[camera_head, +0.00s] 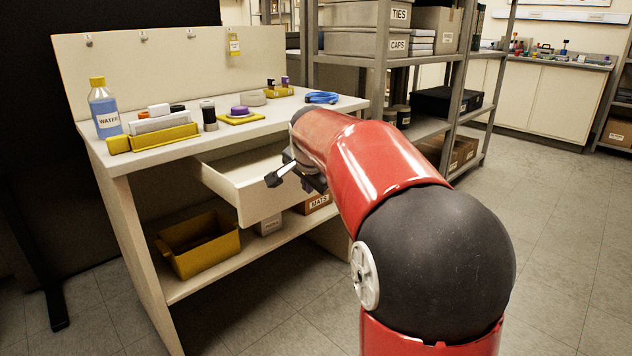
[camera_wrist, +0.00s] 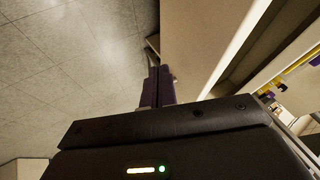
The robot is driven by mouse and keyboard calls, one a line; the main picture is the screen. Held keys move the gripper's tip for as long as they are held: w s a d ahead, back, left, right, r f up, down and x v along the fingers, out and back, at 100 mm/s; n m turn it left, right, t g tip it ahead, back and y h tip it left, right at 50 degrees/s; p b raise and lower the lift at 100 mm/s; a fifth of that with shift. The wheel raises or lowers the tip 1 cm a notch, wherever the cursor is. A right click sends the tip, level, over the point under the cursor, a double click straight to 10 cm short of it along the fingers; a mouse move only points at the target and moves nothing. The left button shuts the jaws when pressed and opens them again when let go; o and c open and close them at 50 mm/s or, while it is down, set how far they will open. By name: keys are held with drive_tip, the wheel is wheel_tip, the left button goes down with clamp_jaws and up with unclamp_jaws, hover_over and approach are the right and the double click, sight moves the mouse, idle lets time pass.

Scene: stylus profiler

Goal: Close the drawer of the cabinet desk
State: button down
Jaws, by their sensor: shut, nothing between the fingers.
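The cabinet desk (camera_head: 130,200) stands at the left in the head view. Its white drawer (camera_head: 245,208) is pulled out below the desktop, toward the right and front. My gripper (camera_head: 274,178) is at the drawer's front panel, its fingers shut and empty; in the head view it overlaps the panel's right part. In the wrist view the shut fingers (camera_wrist: 158,84) lie close beside a beige panel (camera_wrist: 192,45), which looks like the drawer front. I cannot tell whether they touch it. My arm hides the right end of the drawer.
The desktop (camera_head: 290,112) holds a water bottle (camera_head: 104,108), a yellow tray (camera_head: 165,138) and a blue coil (camera_head: 321,98). A yellow bin (camera_head: 200,245) sits on the lower shelf. A grey shelving unit (camera_head: 440,125) stands behind my arm. Floor is clear at the right.

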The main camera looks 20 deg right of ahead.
drive_tip(key=shift+w+a, duration=0.3)
drive_tip(key=shift+w, duration=0.45)
